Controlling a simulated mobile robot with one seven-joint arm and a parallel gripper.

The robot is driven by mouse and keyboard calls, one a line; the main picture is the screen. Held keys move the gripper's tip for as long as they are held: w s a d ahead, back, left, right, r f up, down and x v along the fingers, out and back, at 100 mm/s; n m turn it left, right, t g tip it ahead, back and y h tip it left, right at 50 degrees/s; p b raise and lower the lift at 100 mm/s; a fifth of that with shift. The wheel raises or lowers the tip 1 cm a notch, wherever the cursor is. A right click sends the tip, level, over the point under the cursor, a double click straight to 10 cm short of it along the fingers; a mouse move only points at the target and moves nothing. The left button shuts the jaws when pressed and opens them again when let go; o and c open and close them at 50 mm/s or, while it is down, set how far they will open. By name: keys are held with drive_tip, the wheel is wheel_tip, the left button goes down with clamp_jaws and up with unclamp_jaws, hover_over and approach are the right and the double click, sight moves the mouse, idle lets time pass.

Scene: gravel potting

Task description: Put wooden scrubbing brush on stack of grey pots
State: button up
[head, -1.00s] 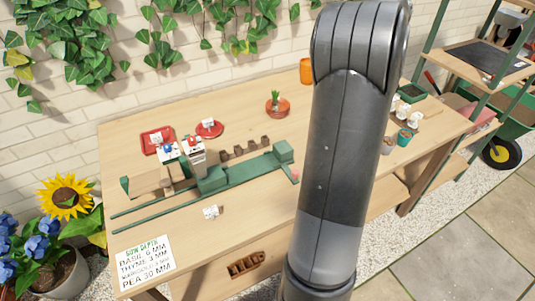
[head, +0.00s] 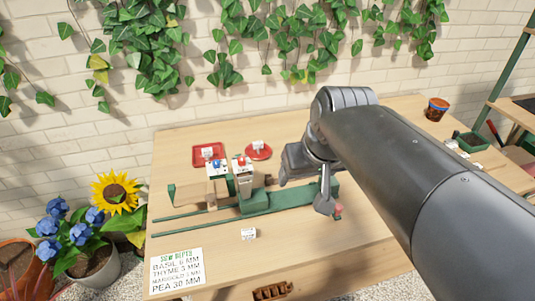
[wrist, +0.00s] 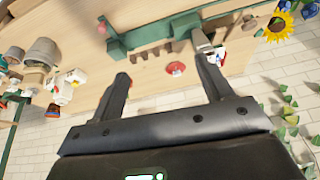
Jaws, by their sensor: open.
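Grey pots (wrist: 42,54) show at the left edge of the wrist view, some seeming stacked. They are small and partly cut off. In the head view my gripper is over the table near the right end of the green rail, partly hidden by my arm.
The green rail (head: 270,204) lies along the table with seed packets (head: 243,168) beside it. A red tray (head: 198,159) and a red saucer (head: 258,151) are behind. A terracotta pot (head: 436,110) stands at back right. The table's front-left holds a sowing card (head: 177,271).

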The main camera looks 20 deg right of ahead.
drive_tip(key=s+a+f, duration=0.2)
drive_tip(key=s+a, duration=0.2)
drive_tip(key=shift+s+f+n+t, duration=0.15)
drive_tip(key=shift+f+n+t, duration=0.15)
drive_tip(key=shift+n+t, duration=0.1)
idle(0.9)
